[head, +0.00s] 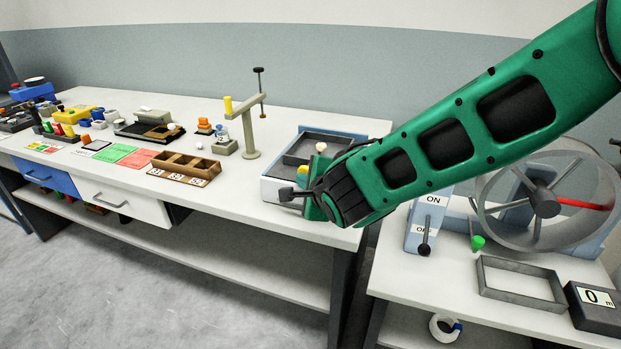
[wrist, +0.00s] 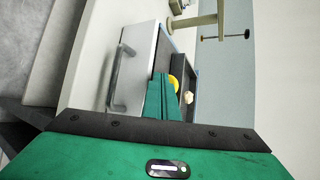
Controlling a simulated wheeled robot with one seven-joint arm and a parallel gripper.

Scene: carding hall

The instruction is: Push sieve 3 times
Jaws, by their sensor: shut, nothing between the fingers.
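The sieve is a pale box with a dark sliding tray (head: 322,146), at the right end of the long bench in the head view. A dark handle (head: 287,194) sticks out of its front. In the wrist view, the white front (wrist: 136,62) and the grey bar handle (wrist: 117,78) lie left of my fingers. My gripper (head: 312,190) is shut and empty at the sieve's near right side, and partly hides it. In the wrist view, my gripper (wrist: 161,88) overlaps the box edge; contact cannot be told. A yellow piece (wrist: 173,82) and a cream piece (wrist: 188,97) show beside the fingers.
A post with a crossarm (head: 249,140) stands left of the sieve. A wooden compartment tray (head: 185,167) lies farther left. On the right bench are an ON lever panel (head: 428,218), a wheel (head: 548,203) and an empty frame (head: 520,286). A gap separates the benches.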

